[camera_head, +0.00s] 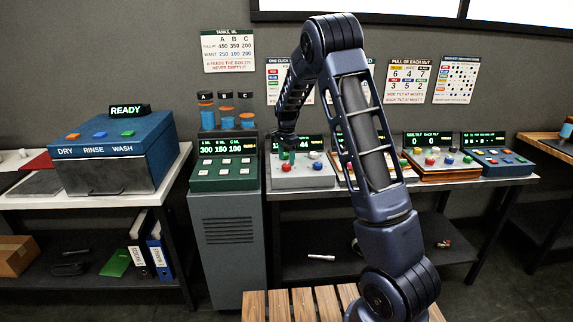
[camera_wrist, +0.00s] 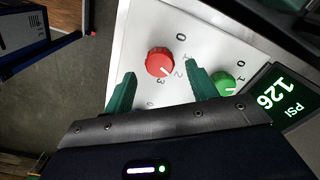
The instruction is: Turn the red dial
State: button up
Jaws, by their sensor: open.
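The red dial (camera_wrist: 160,62) sits on a white panel (camera_wrist: 205,25) in the wrist view. Its white mark points to the lower right, near the printed 2 and 3; the exact setting is hard to read. My gripper (camera_wrist: 160,70) is open, with its green fingers apart, one to either side of the dial's lower edge in the picture. Whether they touch it I cannot tell. In the head view my gripper (camera_head: 287,152) is just above the white panel, close to the red dial (camera_head: 287,167).
A green dial (camera_wrist: 222,82) and a display (camera_wrist: 280,97) reading 126 PSI are right of the red dial. A green-topped tank unit (camera_head: 224,175) stands left of the panel. More control boxes (camera_head: 503,162) fill the bench to the right.

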aim_at(287, 165)
jog(key=shift+f, duration=1.6)
jog(key=c, duration=1)
